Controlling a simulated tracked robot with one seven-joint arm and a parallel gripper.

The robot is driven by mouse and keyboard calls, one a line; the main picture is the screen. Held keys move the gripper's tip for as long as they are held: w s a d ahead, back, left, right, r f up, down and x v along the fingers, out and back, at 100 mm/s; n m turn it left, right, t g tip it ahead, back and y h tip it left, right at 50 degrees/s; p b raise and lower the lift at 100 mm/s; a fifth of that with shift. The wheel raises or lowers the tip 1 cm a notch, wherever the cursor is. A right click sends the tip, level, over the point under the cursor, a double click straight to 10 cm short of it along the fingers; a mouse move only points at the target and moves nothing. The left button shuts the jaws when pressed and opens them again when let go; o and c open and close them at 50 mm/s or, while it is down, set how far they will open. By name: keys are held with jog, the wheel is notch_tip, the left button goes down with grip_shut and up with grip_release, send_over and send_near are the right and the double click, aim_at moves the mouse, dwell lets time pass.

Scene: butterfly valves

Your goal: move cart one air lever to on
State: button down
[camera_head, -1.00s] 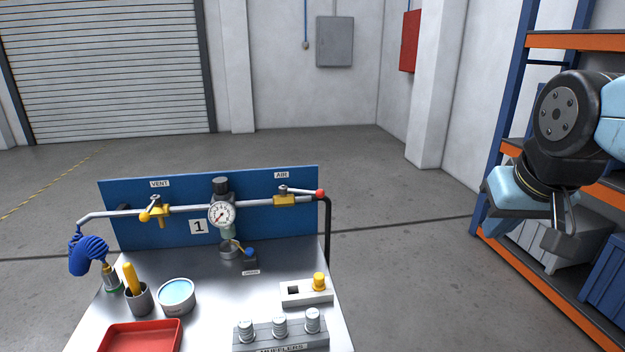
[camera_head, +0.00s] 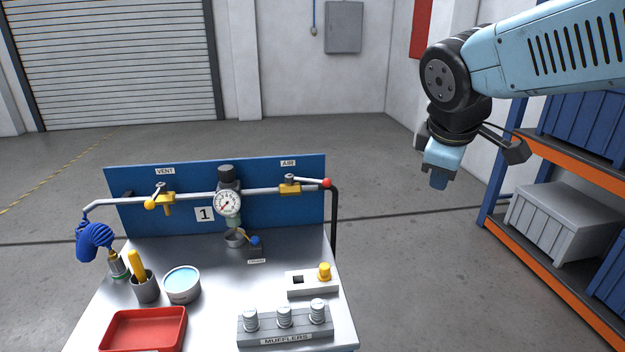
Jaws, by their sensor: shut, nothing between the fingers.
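The air lever (camera_head: 308,181) has a red knob and sits on a yellow valve at the right of the blue panel, under the AIR label. It points right, roughly along the pipe. The cart (camera_head: 215,262) carries the panel marked 1. My gripper (camera_head: 438,184) is up and to the right of the lever, apart from it, pointing down over open floor. Its fingers look closed and empty.
The vent valve with a yellow knob (camera_head: 156,198) is at the panel's left, with a gauge (camera_head: 228,204) between the valves. A black hose (camera_head: 334,220) drops at the panel's right edge. An orange and blue shelf (camera_head: 566,160) stands at the right.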

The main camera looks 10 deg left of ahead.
jog(key=w+a+n, duration=0.6)
jog(key=a+n, duration=0.4)
jog(key=a, duration=0.1)
jog(key=n+t, duration=0.2)
jog(key=n, duration=1)
send_near(308, 180)
notch_tip(308, 180, down, 6)
jog(key=w+d, duration=0.1)
jog(key=d, duration=0.1)
jog(key=shift+w+d+y, duration=0.15)
jog(key=shift+w+y, duration=0.15)
jog(key=shift+w, duration=0.8)
